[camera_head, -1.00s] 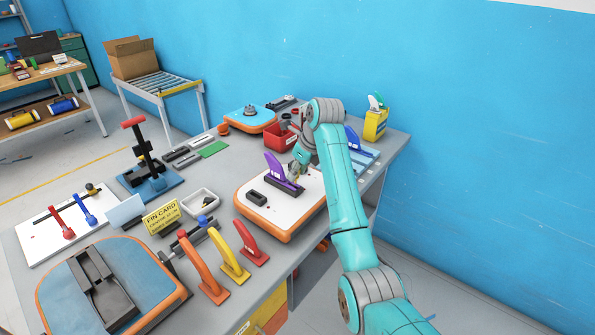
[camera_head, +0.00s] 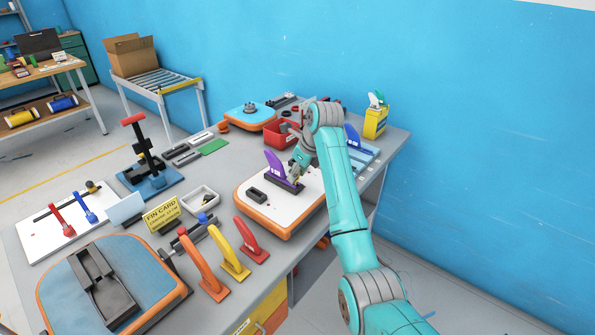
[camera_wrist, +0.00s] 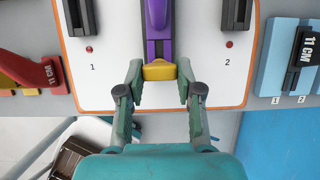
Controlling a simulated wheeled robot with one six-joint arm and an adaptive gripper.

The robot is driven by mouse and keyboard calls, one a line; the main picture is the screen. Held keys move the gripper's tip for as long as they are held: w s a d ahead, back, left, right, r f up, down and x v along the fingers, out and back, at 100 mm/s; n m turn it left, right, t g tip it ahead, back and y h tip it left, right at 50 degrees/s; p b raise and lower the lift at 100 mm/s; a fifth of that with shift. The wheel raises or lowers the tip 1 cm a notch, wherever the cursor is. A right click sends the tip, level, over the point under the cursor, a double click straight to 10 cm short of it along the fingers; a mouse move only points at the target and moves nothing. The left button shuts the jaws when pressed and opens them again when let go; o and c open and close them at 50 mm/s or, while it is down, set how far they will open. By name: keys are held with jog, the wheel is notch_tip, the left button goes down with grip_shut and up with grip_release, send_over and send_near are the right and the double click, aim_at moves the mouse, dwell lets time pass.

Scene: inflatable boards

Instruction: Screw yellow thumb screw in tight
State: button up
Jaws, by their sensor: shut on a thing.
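The yellow thumb screw (camera_wrist: 160,70) sits at the near end of the dark fin box, below the purple fin (camera_wrist: 159,14) in the wrist view. My gripper (camera_wrist: 160,84) has its two fingers on either side of the screw and is shut on it. In the head view my gripper (camera_head: 297,180) reaches down to the near right end of the fin box. The purple fin (camera_head: 274,162) stands upright in the box on the white, orange-edged board (camera_head: 266,217). How deep the screw sits is hidden.
Dark fin boxes flank the purple fin, with red dots marked 1 and 2. Orange, yellow and red fins (camera_head: 252,241) stand at the table's front edge.

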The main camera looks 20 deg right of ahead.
jog(key=shift+f, duration=0.7)
jog(key=o, duration=0.8)
jog(key=shift+o, duration=0.2)
jog(key=v, duration=0.7)
jog(key=shift+s+d+r, duration=0.1)
jog(key=shift+s, duration=0.1)
